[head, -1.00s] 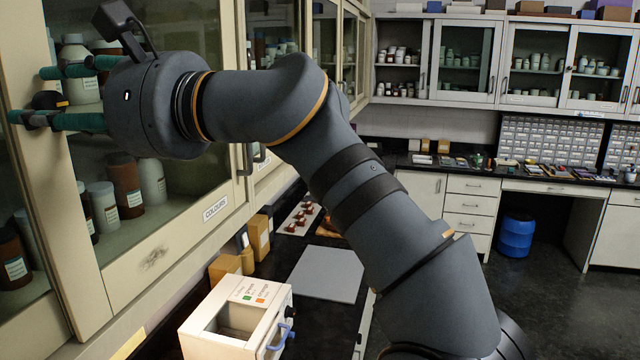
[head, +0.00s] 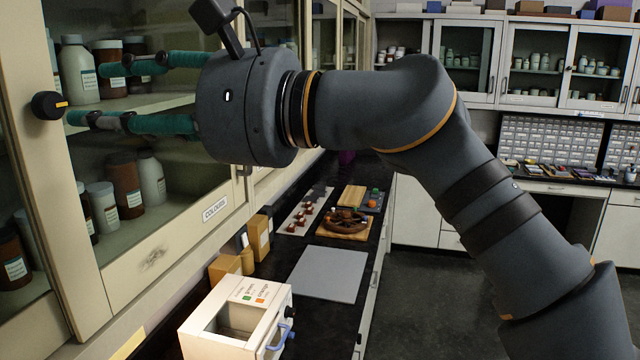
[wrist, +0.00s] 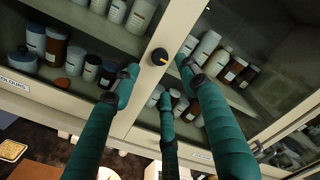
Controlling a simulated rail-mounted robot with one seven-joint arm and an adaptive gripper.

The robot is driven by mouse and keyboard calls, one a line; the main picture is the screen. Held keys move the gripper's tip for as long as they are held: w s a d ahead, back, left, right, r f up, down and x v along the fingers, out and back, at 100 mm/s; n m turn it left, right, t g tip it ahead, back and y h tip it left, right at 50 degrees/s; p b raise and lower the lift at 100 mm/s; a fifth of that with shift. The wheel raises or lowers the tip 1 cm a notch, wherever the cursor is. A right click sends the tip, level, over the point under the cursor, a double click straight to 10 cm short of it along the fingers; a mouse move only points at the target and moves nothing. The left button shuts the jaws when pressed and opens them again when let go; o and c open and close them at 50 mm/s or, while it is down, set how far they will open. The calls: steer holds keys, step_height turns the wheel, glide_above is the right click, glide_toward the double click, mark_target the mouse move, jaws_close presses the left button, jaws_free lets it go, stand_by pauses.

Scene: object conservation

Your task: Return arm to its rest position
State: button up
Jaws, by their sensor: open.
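My gripper (head: 88,93) has teal fingers spread apart with nothing between them. It points left at the cabinet front in the head view. The black knob (head: 48,105) with a yellow mark sits on the cream cabinet frame, just beyond the fingertips and apart from them. In the wrist view the knob (wrist: 159,57) shows between the spread fingertips of my gripper (wrist: 157,72). My arm reaches across the upper middle of the head view, with its elbow bent at the right.
The glass-fronted cabinet (head: 115,287) holds several bottles and jars. Below stand a small white box (head: 215,345) with a blue handle, a grey mat (head: 328,273), and a wooden tray (head: 345,235) on the black counter. The floor to the right is clear.

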mark_target(55, 107)
steer(key=shift+n, duration=0.4)
steer(key=x, duration=0.9)
steer(key=shift+w+a, duration=0.15)
steer(key=shift+a, duration=0.25)
steer(key=shift+a+f+n, duration=0.15)
steer(key=shift+n, duration=0.55)
steer(key=n, duration=0.2)
steer(key=d+n, duration=0.1)
steer(key=n, duration=0.1)
steer(key=shift+r, duration=0.2)
steer(key=n, duration=0.4)
steer(key=shift+a+f+p, duration=0.1)
steer(key=shift+a+p, duration=0.2)
steer(key=shift+p, duration=0.05)
steer(key=shift+d+n, duration=0.15)
steer(key=shift+n, duration=0.95)
